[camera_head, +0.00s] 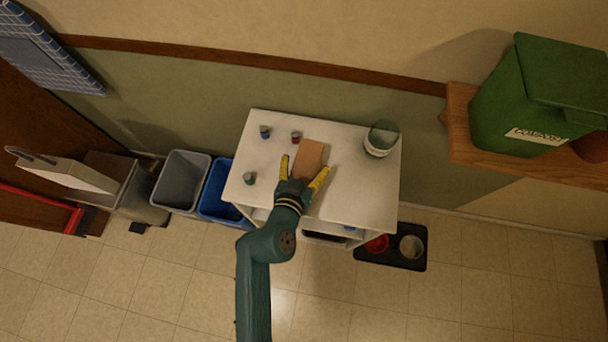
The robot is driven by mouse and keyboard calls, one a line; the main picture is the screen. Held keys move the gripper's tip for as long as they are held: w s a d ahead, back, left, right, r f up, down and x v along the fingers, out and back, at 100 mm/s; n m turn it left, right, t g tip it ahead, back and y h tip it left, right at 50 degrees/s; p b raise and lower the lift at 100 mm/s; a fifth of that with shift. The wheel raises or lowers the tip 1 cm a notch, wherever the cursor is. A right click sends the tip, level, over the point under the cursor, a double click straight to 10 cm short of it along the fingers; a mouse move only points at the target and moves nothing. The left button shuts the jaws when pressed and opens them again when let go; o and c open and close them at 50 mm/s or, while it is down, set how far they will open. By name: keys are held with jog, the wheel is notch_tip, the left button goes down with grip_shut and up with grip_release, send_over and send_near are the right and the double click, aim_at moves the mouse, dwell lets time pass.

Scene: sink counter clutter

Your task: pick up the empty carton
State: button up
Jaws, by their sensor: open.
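A small brown carton (310,157) lies on the white counter top (350,200), near its middle. My gripper (305,174) reaches in from the front edge with its yellow fingers spread. One finger is at the carton's left side and the other is near its lower right. I cannot tell from this view whether the fingers touch the carton or how high they are above the counter. My gripper's palm hides a little of the area just in front of the carton.
Small cans (265,131), (296,137) and (250,178) stand left of the carton. A clear container (382,139) stands at the back right. Grey (181,181) and blue (216,192) bins are left of the counter. The counter's right front is clear.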

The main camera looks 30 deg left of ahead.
jog(key=shift+w+a+f, duration=0.1)
jog(key=shift+w+f, duration=0.2)
jog(key=shift+w, duration=0.25)
jog(key=shift+c, duration=0.3)
jog(key=c, duration=1.1)
